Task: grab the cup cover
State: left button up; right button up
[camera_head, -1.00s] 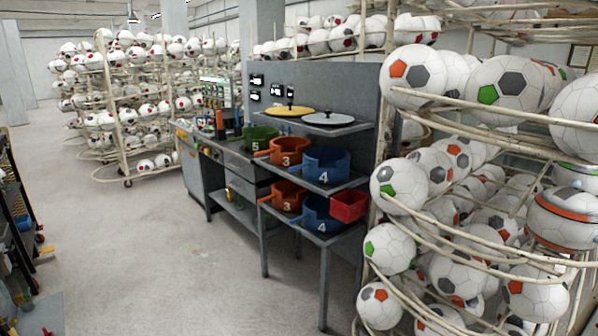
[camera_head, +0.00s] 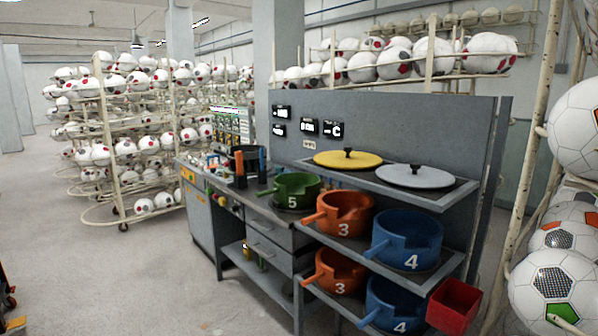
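Two round covers lie on the top shelf of the grey workstation. One is a yellow cover (camera_head: 348,160) with a black knob. The other is a light grey cover (camera_head: 414,176) with a dark knob, to its right and nearer. On the shelves below are open cups: a green one marked 5 (camera_head: 296,190), an orange one marked 3 (camera_head: 346,214) and a blue one marked 4 (camera_head: 407,240). Another orange cup (camera_head: 341,272) and blue cup (camera_head: 393,302) sit on the lower shelf. Neither of my grippers is in view.
A red bin (camera_head: 453,307) sticks out at the workstation's lower right. Ball racks stand at the right (camera_head: 530,130) and back left (camera_head: 122,150). A grey bench (camera_head: 205,222) extends left. The floor (camera_head: 130,275) in front is open.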

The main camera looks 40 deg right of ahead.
aim_at(414, 176)
jog(key=z, duration=0.25)
jog(key=i, duration=1.8)
jog(key=z, duration=1.7)
jog(key=i, duration=0.75)
jog(key=z, duration=0.65)
